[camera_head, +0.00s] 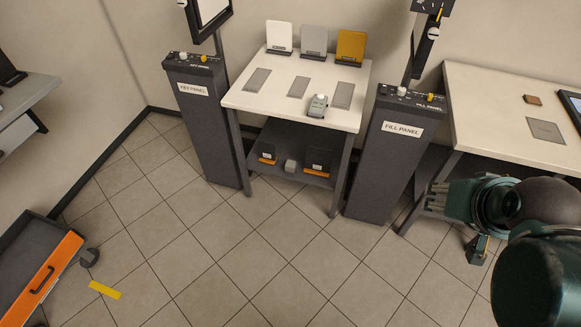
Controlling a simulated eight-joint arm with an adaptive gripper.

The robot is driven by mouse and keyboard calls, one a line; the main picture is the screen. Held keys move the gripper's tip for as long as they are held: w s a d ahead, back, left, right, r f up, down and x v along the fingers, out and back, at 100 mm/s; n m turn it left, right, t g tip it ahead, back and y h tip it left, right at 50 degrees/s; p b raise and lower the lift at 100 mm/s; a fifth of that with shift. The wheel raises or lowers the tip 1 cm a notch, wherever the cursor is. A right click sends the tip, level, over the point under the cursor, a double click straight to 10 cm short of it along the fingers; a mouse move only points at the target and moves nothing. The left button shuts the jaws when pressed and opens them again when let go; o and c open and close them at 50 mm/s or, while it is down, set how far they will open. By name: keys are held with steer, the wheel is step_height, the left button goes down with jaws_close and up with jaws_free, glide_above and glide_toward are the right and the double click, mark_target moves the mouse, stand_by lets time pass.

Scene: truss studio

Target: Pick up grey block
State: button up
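A small grey block (291,166) sits on the dark lower shelf (272,146) of the white-topped table, between two dark bins with orange fronts. My arm comes in from the right edge. What looks like my gripper (478,247) hangs low at the right, over the floor by the right-hand table and well apart from the block. It is small and partly behind my arm, so its fingers cannot be made out.
The white table (245,101) carries flat grey plates, upright panels and a small grey device (317,106). Dark pillars (204,120) and (385,158) flank it. An orange-fronted drawer (47,278) is at lower left. The tiled floor in front is mostly clear.

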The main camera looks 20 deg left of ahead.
stand_by(0.3)
steer(key=o, duration=0.4)
steer(key=shift+c, duration=0.2)
